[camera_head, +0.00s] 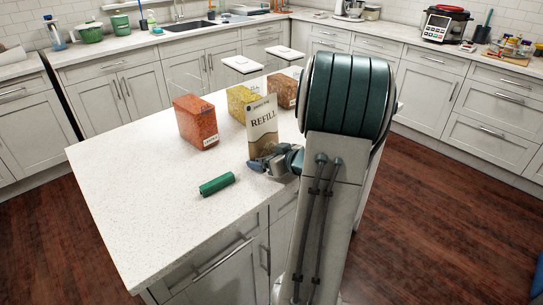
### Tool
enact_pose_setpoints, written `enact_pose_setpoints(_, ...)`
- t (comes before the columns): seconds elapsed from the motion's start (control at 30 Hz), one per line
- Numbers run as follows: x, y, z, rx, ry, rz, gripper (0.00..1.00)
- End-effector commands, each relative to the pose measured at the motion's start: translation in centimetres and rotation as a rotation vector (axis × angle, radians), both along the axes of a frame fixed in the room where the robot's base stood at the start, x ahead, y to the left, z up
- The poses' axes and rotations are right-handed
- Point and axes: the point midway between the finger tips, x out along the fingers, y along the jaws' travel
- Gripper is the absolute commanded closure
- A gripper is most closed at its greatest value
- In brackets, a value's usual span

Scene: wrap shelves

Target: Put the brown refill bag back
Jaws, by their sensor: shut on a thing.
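The refill bag (262,122) stands upright above the island counter (130,190), pale on top with a brownish lower part and the word REFILL on its front. My gripper (259,164) is at the bag's lower front and is shut on it. My arm hides part of the area to the right of the bag. I cannot tell whether the bag's bottom touches the counter.
A clear container with orange contents (196,122) stands left of the bag. A container with yellow contents (241,98) and one with brown contents (283,90) stand behind it. A green cylinder (217,184) lies in front. The counter's left side is clear.

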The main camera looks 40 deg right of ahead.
Motion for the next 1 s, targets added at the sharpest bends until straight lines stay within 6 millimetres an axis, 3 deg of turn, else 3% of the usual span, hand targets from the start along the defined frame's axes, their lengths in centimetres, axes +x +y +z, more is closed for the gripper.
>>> enact_pose_setpoints(0.2, 0.0, 0.0, -0.3, 0.0, -0.001, 0.0, 0.46)
enact_pose_setpoints(0.23, 0.0, 0.0, -0.4, 0.0, 0.0, 0.0, 0.04)
enact_pose_setpoints(0.27, 0.0, 0.0, -0.3, 0.0, 0.0, 0.0, 0.0)
enact_pose_setpoints(0.57, 0.0, 0.0, 0.3, -0.001, 0.0, -0.001, 0.0)
enact_pose_setpoints(0.77, -3.0, -0.3, 1.4, -0.002, -0.001, -0.003, 0.0)
enact_pose_setpoints(1.0, -7.8, -0.7, 3.4, -0.002, 0.0, -0.003, 0.0)
